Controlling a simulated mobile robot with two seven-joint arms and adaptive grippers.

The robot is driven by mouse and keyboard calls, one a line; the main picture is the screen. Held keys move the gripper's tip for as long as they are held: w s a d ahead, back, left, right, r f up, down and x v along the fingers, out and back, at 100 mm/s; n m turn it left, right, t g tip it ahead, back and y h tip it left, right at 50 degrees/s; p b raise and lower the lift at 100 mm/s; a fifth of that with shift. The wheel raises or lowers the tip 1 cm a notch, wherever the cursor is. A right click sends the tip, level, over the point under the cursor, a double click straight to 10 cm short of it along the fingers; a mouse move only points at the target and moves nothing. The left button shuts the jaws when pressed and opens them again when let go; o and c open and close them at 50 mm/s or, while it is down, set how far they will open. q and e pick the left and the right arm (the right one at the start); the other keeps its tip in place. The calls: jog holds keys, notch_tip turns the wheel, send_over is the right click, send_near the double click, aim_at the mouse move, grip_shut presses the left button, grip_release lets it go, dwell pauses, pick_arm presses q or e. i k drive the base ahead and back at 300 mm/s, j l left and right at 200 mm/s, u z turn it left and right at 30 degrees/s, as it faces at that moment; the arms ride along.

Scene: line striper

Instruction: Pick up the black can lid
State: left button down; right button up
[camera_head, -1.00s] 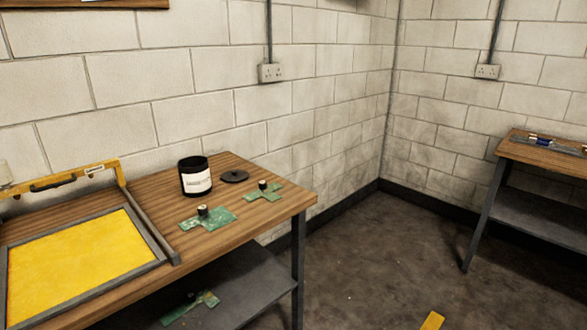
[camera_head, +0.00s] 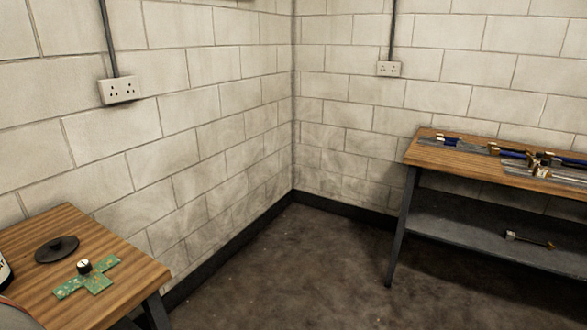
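The black can lid (camera_head: 57,249) is a flat dark disc with a small raised knob. It lies on the wooden table (camera_head: 128,281) at the lower left. A sliver of the black can with its white label (camera_head: 4,272) shows at the left edge, mostly cut off. Neither of my grippers is in view.
A green cross-shaped piece with a small black and white knob (camera_head: 84,267) lies right of the lid. Another wooden bench (camera_head: 424,153) with several metal and blue tools stands at the right, a lower shelf (camera_head: 450,231) beneath it. Dark floor (camera_head: 290,270) between is clear.

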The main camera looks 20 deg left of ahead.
aim_at(55, 251)
jog(key=i+l+u, duration=0.1)
jog(key=i, duration=0.6)
jog(key=i+l+u, duration=0.1)
jog(key=i, duration=0.55)
jog(key=i+u, duration=0.25)
jog(key=u, duration=0.2)
jog(key=i+l+u, duration=0.1)
jog(key=u, duration=0.35)
jog(key=i+l+u, duration=0.25)
jog(key=u, duration=0.2)
jog(key=i+u, duration=0.15)
jog(key=u, duration=0.3)
jog(key=i+l+u, duration=0.15)
jog(key=u, duration=0.3)
jog(key=i+l+u, duration=0.1)
jog(key=u, duration=0.4)
jog(key=i+l+u, duration=0.1)
jog(key=u, duration=0.3)
jog(key=l+u, duration=0.4)
jog(key=i+l+u, duration=0.1)
jog(key=u, duration=0.3)
jog(key=i+l+u, duration=0.1)
jog(key=l+u, duration=0.95)
jog(key=l, duration=0.35)
jog(key=i, duration=0.05)
